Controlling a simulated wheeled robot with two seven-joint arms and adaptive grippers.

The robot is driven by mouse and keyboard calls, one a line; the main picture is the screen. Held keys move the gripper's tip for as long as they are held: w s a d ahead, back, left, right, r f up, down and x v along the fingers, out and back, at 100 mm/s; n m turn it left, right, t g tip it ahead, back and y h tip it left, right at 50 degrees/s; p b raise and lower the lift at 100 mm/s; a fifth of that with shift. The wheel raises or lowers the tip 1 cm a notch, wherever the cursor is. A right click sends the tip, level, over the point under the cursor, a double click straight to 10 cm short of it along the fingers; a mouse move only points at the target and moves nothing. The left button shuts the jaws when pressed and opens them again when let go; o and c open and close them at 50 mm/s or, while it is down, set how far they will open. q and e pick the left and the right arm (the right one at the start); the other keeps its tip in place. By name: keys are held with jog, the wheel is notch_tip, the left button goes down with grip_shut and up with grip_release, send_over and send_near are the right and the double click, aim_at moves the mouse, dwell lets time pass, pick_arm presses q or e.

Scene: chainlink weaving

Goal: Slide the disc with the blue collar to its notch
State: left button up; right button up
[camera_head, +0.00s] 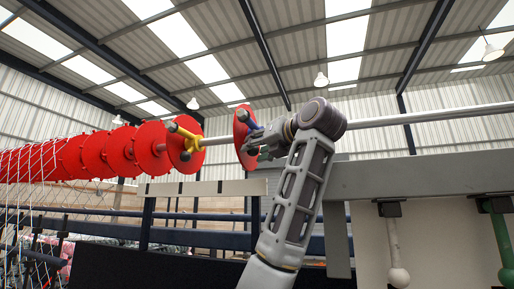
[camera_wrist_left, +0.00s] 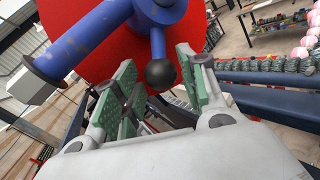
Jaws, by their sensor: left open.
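The red disc (camera_head: 240,134) with the blue collar (camera_head: 251,122) sits on a long horizontal metal rod, right of the other discs. In the left wrist view, this red disc (camera_wrist_left: 200,25) fills the top behind the blue collar (camera_wrist_left: 90,38), whose short arm ends in a black ball (camera_wrist_left: 160,73). My left gripper (camera_head: 254,146) is at the collar. In the left wrist view its green-padded fingers (camera_wrist_left: 156,82) are open, one on each side of the black ball; I cannot tell whether they touch it. I cannot make out the disc's notch. My right gripper is not in view.
A red disc with a yellow collar (camera_head: 188,142) sits on the rod (camera_head: 430,115) to the left, with several red discs and wire mesh beyond it. A pale rail (camera_head: 200,188) runs below. A grey beam (camera_head: 430,176) with hanging handles is at right.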

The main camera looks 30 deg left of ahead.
pick_arm(q)
jog(key=shift+w+a, duration=0.1)
jog(key=shift+w, duration=0.05)
grip_shut()
dwell(0.4)
jog(key=shift+s, duration=0.2)
